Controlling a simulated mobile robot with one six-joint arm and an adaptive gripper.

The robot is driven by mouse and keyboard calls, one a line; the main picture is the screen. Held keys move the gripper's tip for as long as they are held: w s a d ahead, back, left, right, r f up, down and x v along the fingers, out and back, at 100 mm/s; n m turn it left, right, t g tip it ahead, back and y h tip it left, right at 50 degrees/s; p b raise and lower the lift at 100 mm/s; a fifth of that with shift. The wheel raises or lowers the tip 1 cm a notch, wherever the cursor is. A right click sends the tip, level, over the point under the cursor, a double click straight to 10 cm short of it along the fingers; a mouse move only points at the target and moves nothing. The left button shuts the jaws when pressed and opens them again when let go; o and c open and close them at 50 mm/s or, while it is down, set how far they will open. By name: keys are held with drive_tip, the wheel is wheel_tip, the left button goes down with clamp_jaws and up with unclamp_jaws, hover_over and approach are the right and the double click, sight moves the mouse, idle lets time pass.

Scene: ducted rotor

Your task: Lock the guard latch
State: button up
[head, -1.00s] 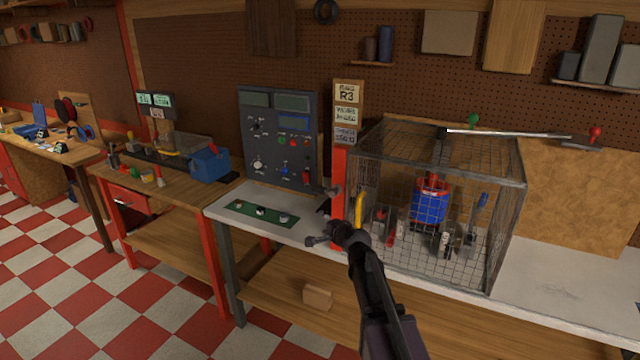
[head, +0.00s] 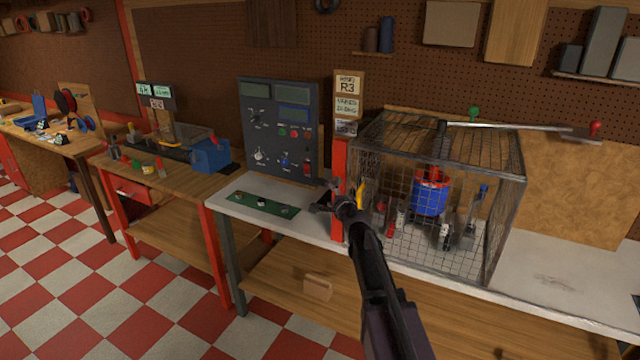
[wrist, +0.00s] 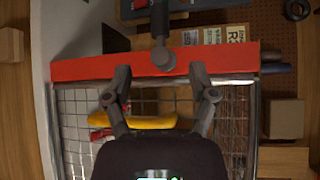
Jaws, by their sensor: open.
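In the wrist view the red post (wrist: 80,68) runs across the picture. A grey rod with a rounded knob (wrist: 162,58) lies over it and looks like the guard latch; I cannot tell whether it is locked. A yellow handle (wrist: 140,122) is on the cage side, also visible in the head view (head: 359,197). My gripper (wrist: 157,72) is open and empty, its fingers apart on either side of the knob. In the head view my gripper (head: 323,206) is at the red post and partly hides it.
A control panel (head: 280,130) stands left of the post, with a green strip of buttons (head: 262,204) on the bench before it. A blue and red rotor unit (head: 430,195) is inside the cage. A long bar (head: 520,126) lies across the cage top. The bench right is clear.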

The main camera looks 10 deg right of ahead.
sight(321, 183)
drive_tip(key=b+x, duration=0.1)
drive_tip(key=x, duration=1.1)
drive_tip(key=shift+w+f+b, duration=0.1)
drive_tip(key=shift+w+b, duration=0.25)
clamp_jaws()
